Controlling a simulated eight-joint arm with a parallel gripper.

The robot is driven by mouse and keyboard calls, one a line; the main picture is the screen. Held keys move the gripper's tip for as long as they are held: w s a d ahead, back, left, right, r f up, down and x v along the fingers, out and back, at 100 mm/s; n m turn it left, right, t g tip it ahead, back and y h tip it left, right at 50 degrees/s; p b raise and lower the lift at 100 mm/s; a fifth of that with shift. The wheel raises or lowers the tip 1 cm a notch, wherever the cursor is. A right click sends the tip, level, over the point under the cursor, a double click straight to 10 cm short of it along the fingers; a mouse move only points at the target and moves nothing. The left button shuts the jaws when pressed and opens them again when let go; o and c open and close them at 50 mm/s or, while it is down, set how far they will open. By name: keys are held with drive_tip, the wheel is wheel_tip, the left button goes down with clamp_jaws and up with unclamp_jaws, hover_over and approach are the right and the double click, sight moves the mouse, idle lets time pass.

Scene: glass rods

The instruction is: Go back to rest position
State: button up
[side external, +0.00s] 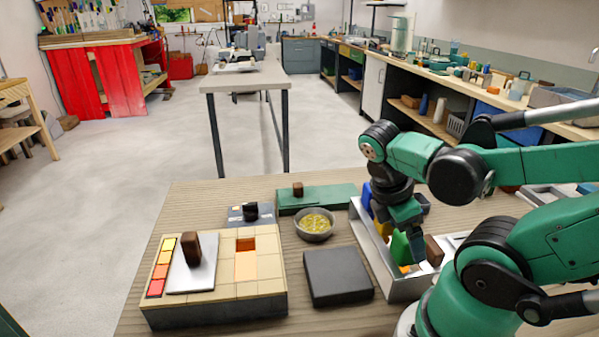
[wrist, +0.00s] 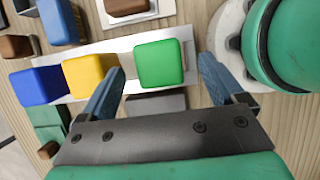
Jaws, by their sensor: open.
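My gripper (side external: 408,222) is open and points down over the white tray (side external: 400,292) at the right of the table. In the wrist view, the open blue fingers of my gripper (wrist: 160,70) stand on either side of a green block (wrist: 160,64), which also shows just below the gripper in the side view (side external: 400,248). I cannot tell whether the fingers touch it. A yellow block (wrist: 90,76) and a dark blue block (wrist: 38,86) lie in a row to its left. My arm partly hides the tray in the side view.
A brown block (side external: 434,250) stands right of the green one. Left of the tray are a black pad (side external: 338,276), a grey bowl with yellow contents (side external: 314,224) and a green box (side external: 330,195). A tan tiled platform (side external: 262,288) stands front left.

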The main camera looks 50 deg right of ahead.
drive_tip(key=shift+v, duration=1.2)
drive_tip(key=w+a+r+m+t+y, duration=0.1)
drive_tip(key=w+a+m+t, duration=0.3)
drive_tip(key=w, duration=0.3)
drive_tip(key=w+a+r+m+t+y, duration=0.1)
drive_tip(key=w+a+m+t+y, duration=0.1)
drive_tip(key=w+a+m+t, duration=0.2)
drive_tip(key=w+m+t, duration=0.1)
drive_tip(key=w+t, duration=0.1)
drive_tip(key=w, duration=0.1)
